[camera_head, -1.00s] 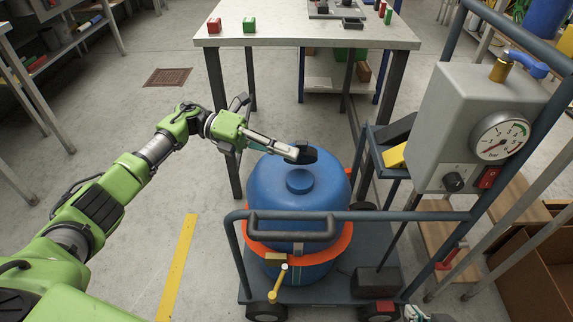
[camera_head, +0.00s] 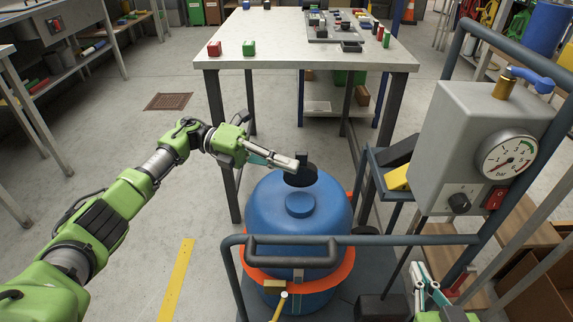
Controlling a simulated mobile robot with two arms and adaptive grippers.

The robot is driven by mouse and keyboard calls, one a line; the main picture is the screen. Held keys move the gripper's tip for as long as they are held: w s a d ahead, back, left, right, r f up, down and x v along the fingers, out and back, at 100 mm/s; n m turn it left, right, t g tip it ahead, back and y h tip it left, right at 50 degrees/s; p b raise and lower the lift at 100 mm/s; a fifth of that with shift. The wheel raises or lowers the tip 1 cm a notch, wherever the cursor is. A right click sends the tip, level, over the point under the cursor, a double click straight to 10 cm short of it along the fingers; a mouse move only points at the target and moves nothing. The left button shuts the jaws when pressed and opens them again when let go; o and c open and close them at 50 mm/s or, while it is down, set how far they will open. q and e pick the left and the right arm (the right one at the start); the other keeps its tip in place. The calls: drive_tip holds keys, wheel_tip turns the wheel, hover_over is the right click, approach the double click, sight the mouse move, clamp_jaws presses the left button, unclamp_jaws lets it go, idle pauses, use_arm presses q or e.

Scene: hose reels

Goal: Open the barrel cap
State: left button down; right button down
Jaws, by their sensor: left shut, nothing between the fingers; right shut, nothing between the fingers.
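A blue barrel (camera_head: 270,212) stands upright on a cart, with an orange ring around its lower part.
A blue-grey rail (camera_head: 370,240) crosses in front of the barrel. A grey gauge box (camera_head: 462,140) stands on the cart's right. Behind is a table (camera_head: 290,48) with small blocks and a tray. Open floor lies to the left.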

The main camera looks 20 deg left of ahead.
use_arm(q)
drive_tip(key=a+r, duration=0.1)
drive_tip(key=a, duration=1.1)
drive_tip(key=shift+w+r, duration=0.15)
drive_tip(key=shift+w, duration=0.1)
